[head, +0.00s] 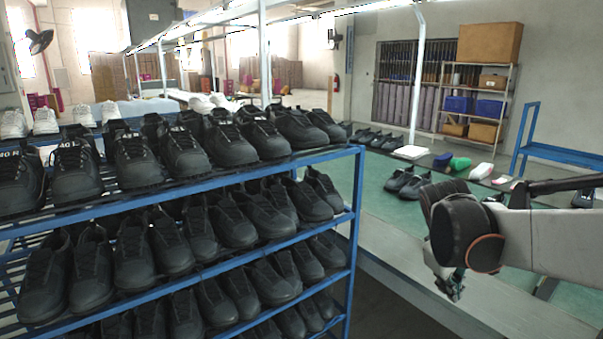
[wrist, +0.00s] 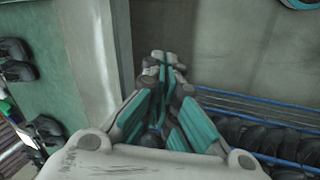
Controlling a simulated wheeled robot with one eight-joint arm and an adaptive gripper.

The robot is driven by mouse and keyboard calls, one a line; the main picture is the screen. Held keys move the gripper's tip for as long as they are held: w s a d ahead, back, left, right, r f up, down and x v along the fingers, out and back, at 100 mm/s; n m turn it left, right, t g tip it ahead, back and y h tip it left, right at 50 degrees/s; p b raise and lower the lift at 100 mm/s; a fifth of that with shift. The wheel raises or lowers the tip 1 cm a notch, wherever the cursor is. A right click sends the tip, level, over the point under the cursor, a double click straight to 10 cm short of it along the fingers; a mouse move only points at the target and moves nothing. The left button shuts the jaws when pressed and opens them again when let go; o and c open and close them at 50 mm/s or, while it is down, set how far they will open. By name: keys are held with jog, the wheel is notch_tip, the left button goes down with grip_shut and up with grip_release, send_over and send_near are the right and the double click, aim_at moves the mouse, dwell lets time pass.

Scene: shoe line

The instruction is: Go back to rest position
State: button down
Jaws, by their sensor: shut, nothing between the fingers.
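My gripper (head: 449,284) hangs at the end of my arm on the right of the head view, over the grey edge of the green work table. In the wrist view my gripper (wrist: 164,62) points away from the camera with its fingertips together and nothing between them. It is apart from the shoes and the rack. Part of the gripper is hidden behind my arm in the head view.
A blue shelf rack (head: 357,200) with rows of black shoes (head: 138,158) fills the left. The green table (head: 385,222) bears black shoes (head: 408,184) and a green item (head: 460,163). Dark floor (head: 400,322) between rack and table is clear.

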jog(key=s+a+m+t+y, duration=0.1)
jog(key=s+a+m+t, duration=0.1)
jog(key=s+a, duration=0.4)
jog(key=s+a+m+t+y, duration=0.2)
jog(key=s+a, duration=0.3)
jog(key=s, duration=0.6)
jog(key=shift+a+r+m+t+y, duration=0.2)
jog(key=shift+a+m+t+y, duration=0.1)
jog(key=shift+a+t, duration=0.15)
